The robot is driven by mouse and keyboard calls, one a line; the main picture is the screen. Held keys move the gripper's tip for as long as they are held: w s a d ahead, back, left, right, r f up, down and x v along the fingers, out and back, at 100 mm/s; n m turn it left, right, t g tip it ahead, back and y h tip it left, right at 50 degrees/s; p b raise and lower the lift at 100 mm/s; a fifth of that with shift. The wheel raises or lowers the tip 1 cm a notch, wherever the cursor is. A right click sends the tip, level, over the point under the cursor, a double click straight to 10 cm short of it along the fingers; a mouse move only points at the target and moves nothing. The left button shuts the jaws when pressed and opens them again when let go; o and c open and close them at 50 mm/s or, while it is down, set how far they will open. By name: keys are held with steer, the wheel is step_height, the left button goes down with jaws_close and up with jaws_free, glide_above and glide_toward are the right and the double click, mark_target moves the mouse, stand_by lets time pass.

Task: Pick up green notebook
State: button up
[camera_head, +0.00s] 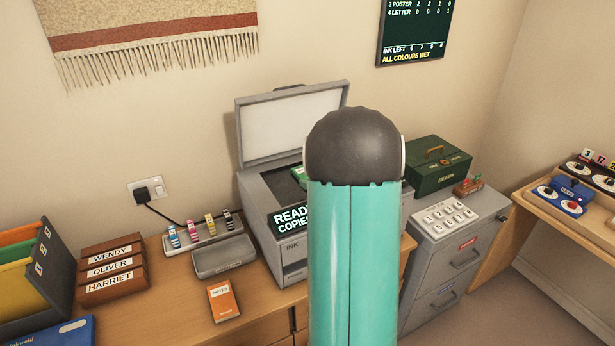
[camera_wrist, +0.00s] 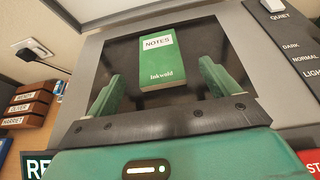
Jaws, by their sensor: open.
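The green notebook (camera_wrist: 172,64), with a white NOTES label, lies on the dark glass (camera_wrist: 123,58) of the grey copier in the wrist view. A green sliver of it (camera_head: 298,173) shows beside my arm in the head view. My gripper (camera_wrist: 161,70) is open, with one green finger to each side of the notebook's near end. The fingers hold nothing, and I cannot tell how high they are above the glass. In the head view my arm hides the gripper.
The copier's lid (camera_head: 290,125) stands raised behind. An orange notebook (camera_head: 223,300) lies on the wooden desk near a grey tray (camera_head: 224,258). Name-labelled wooden boxes (camera_head: 112,272) stand at left.

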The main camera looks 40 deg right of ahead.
steer(key=x, duration=0.5)
steer(key=shift+w+f, duration=0.25)
steer(key=shift+w, duration=0.05)
steer(key=c, duration=1.1)
steer(key=shift+r, duration=0.15)
steer(key=shift+r, duration=0.55)
steer(key=s+a+r, duration=0.2)
steer(key=s+r, duration=0.1)
steer(key=r, duration=0.1)
steer(key=s+a+r, duration=0.3)
steer(key=s, duration=0.1)
steer(key=s+a+r, duration=0.3)
steer(key=s+r, duration=0.1)
steer(key=shift+s+a+r, duration=0.1)
steer(key=shift+s+r, duration=0.1)
steer(key=shift+r, duration=0.15)
